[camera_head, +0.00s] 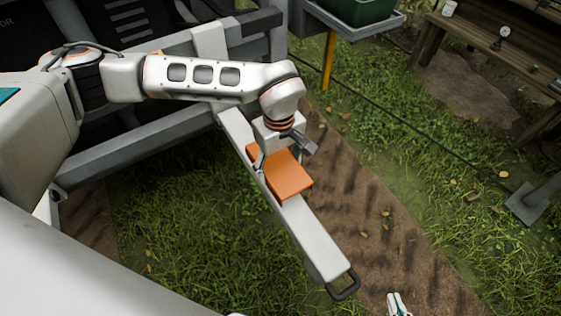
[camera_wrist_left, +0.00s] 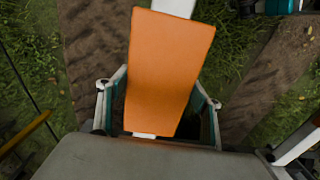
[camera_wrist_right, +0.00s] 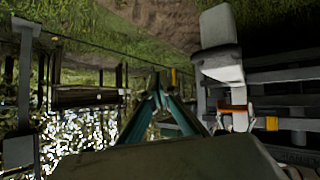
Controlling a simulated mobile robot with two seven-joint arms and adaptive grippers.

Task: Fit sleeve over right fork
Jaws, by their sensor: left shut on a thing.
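The orange sleeve (camera_head: 290,178) covers the middle of the pale grey fork (camera_head: 318,240), lined up along it. The fork shows on both sides of the sleeve, and its end with a black loop is bare. The underside is hidden, so I cannot tell whether the sleeve wraps fully around. My left gripper (camera_head: 276,155) is above the sleeve and shut on it. In the left wrist view, the sleeve (camera_wrist_left: 168,65) lies between the fingers, with white fork beyond its far end. My right gripper (camera_wrist_right: 158,82) has its teal fingertips together and empty, and also shows near the head view's bottom edge.
Grey machine beams (camera_head: 130,150) stand behind the fork. A wooden bench (camera_head: 480,60) and a green crate (camera_head: 358,10) on a grey stand are at the back right. A grey foot plate (camera_head: 530,200) stands at the right. Grass and a bare dirt strip lie beside the fork.

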